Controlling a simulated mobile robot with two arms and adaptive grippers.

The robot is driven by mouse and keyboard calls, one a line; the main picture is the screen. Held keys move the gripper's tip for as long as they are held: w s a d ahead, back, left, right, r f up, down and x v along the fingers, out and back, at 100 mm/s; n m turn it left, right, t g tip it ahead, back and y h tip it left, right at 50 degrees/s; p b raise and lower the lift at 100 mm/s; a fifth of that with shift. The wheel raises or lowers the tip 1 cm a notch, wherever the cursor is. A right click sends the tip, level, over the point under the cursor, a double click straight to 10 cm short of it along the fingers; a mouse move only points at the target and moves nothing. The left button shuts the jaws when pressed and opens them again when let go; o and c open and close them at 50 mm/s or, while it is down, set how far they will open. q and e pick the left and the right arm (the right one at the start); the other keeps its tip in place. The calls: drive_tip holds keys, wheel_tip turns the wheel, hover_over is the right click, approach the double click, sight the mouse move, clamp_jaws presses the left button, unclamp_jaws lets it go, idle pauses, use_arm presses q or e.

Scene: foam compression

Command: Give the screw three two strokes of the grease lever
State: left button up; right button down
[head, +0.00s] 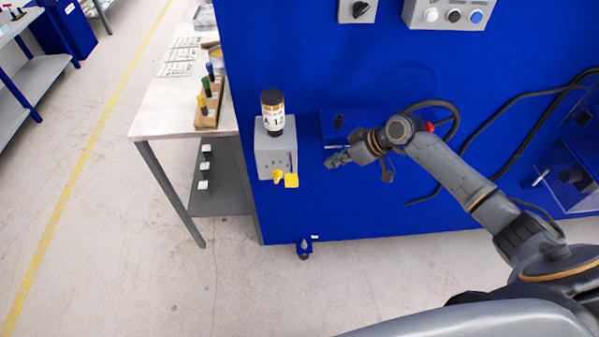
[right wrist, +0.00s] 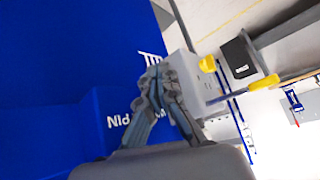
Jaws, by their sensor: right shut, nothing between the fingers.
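The grease unit is a grey box (head: 264,156) on the blue panel, with a dark-capped, labelled cartridge (head: 272,112) upright on top. Its yellow lever (head: 291,181) sticks out at the lower front of the box. The lever also shows in the right wrist view (right wrist: 264,83), right of the fingers. My right gripper (head: 332,161) is shut and empty, just right of the grey box and apart from the lever. In the right wrist view its fingers (right wrist: 160,74) are together, with the grey box beyond them. My left gripper is out of view. I cannot tell which screw is number three.
A blue holder (head: 340,126) on the panel is close behind my right gripper. Black cables (head: 520,97) hang on the panel at right. A table (head: 160,112) at left bears a wooden rack (head: 207,119) with coloured-topped items. The floor (head: 110,240) at left is clear.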

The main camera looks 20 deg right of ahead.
drive_tip(key=s+a+r+n+g+y, duration=0.1)
drive_tip(key=s+a+r+n, duration=0.1)
drive_tip(key=r, duration=0.6)
drive_tip(key=s+a+r+n+g+y, duration=0.1)
drive_tip(key=s+r+n, duration=0.3)
drive_tip(key=r, duration=0.5)
drive_tip(key=shift+s+a+r+n+g+y+b, duration=0.25)
drive_tip(key=shift+s+a+n+g, duration=0.2)
drive_tip(key=shift+a, duration=0.45)
drive_tip(key=p, duration=0.3)
hover_over(287, 180)
drive_tip(key=d, duration=0.3)
wheel_tip(287, 180, down, 6)
drive_tip(key=f, duration=0.3)
drive_tip(key=f+p, duration=0.1)
drive_tip(key=f, duration=0.1)
drive_tip(key=shift+s, duration=0.35)
drive_tip(key=shift+f, duration=0.15)
drive_tip(key=shift+a, duration=0.1)
